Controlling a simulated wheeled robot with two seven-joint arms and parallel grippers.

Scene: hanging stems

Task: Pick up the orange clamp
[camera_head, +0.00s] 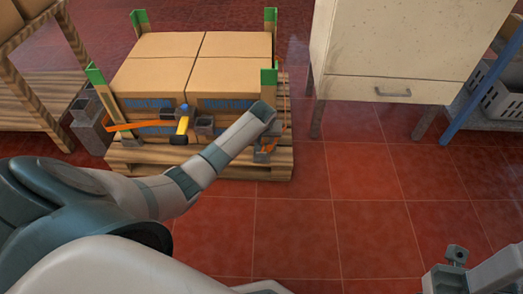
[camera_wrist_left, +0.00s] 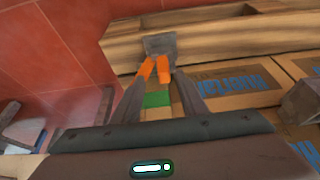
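The orange clamp (camera_wrist_left: 155,70) shows in the left wrist view as two orange prongs beside a grey block (camera_wrist_left: 160,44). In the head view a bit of orange shows low at the front right corner of the loaded pallet (camera_head: 270,147), partly hidden by my arm. My left gripper (camera_wrist_left: 160,84) reaches down to that corner, its two dark fingers apart on either side of the orange part. I cannot tell if they touch it. My right gripper (camera_head: 450,268) is at the bottom right of the head view, far from the pallet and apparently empty.
Cardboard boxes (camera_head: 195,60) with green corner guards (camera_head: 96,75) stand on the pallet. A blue and yellow tool (camera_head: 183,122) and an orange strap (camera_head: 140,125) are at its front. A cream cabinet (camera_head: 395,45) stands to the right. The red tiled floor (camera_head: 340,200) is clear.

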